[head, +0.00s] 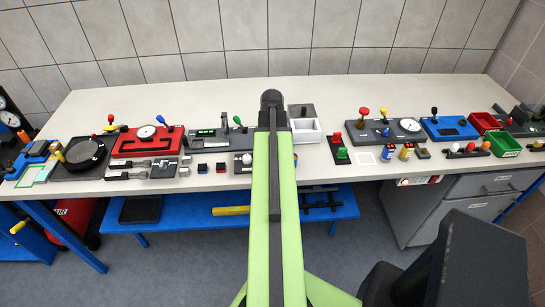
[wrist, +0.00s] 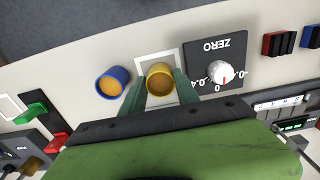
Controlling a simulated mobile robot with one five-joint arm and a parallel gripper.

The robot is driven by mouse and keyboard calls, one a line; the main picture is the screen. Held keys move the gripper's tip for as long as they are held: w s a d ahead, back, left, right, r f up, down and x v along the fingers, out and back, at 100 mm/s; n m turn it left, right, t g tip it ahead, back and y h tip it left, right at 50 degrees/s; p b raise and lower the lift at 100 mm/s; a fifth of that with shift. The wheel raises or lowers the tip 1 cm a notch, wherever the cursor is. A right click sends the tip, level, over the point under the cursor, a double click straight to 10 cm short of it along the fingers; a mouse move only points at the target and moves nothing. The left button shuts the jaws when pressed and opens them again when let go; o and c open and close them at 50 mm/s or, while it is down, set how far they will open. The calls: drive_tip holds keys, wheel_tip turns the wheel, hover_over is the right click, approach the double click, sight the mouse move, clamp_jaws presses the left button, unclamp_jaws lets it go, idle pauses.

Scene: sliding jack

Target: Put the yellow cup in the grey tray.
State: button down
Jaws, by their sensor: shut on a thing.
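The yellow cup (wrist: 159,77) shows in the wrist view, over a white-outlined square (wrist: 150,58) on the bench. My gripper (wrist: 160,90) has a finger on each side of the cup and is shut on it. I cannot tell whether the cup touches the bench. A blue cup (wrist: 112,82) with an orange inside stands just left of it, apart. In the head view my arm hides the gripper and the yellow cup. The grey tray (head: 307,139), a light open box, stands just right of my arm, and looks empty.
A ZERO panel (wrist: 208,53) with a white knob is right of my gripper in the wrist view. A green switch (wrist: 31,112) lies to the left. In the head view, a red panel (head: 125,146) and a blue panel (head: 447,129) stand on the crowded bench.

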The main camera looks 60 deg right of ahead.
drive_tip(key=shift+f, duration=0.1)
drive_tip(key=c, duration=0.9)
unclamp_jaws()
wheel_tip(320, 180, up, 12)
drive_tip(key=p, duration=1.2)
drive_tip(key=shift+r, duration=0.2)
